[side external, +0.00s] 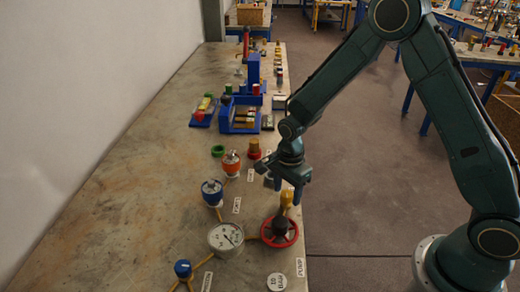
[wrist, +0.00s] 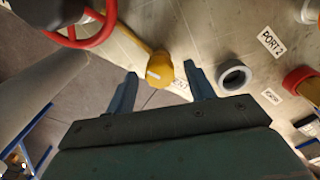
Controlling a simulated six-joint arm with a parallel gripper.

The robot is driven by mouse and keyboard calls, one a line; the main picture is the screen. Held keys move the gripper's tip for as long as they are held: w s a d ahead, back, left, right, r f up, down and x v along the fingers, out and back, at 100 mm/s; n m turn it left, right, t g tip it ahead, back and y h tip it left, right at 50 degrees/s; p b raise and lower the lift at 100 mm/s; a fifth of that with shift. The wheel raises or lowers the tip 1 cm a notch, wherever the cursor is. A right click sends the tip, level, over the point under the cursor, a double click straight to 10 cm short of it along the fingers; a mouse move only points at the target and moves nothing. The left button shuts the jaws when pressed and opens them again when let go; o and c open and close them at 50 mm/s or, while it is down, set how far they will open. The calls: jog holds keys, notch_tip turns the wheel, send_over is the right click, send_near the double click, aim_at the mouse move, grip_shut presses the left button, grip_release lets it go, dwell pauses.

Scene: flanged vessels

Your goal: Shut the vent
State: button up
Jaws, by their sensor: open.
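A yellow knob (wrist: 160,68) sits at the end of a yellow pipe in the wrist view, between my two fingers. It also shows in the side view (side external: 287,199), just behind the red handwheel (side external: 279,240). A white label (wrist: 181,88) by the knob is partly hidden and I cannot read it fully, so I cannot confirm that the knob is the vent. My gripper (side external: 288,191) is open and points down over the knob; its fingers (wrist: 162,75) stand apart on either side. I cannot tell whether they touch it.
A pressure gauge (side external: 226,239), a blue-topped vessel (side external: 212,190), an orange-topped vessel (side external: 231,164) and a blue knob (side external: 183,269) stand left of my gripper. A grey ring (wrist: 234,76) lies beside my right finger. A blue rack (side external: 241,110) stands farther back. The bench's left side is clear.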

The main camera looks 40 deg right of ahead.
jog(key=c, duration=1)
jog(key=shift+n, duration=0.4)
jog(key=n, duration=1.2)
jog(key=shift+n, duration=0.3)
jog(key=n, duration=0.4)
jog(key=shift+n, duration=0.3)
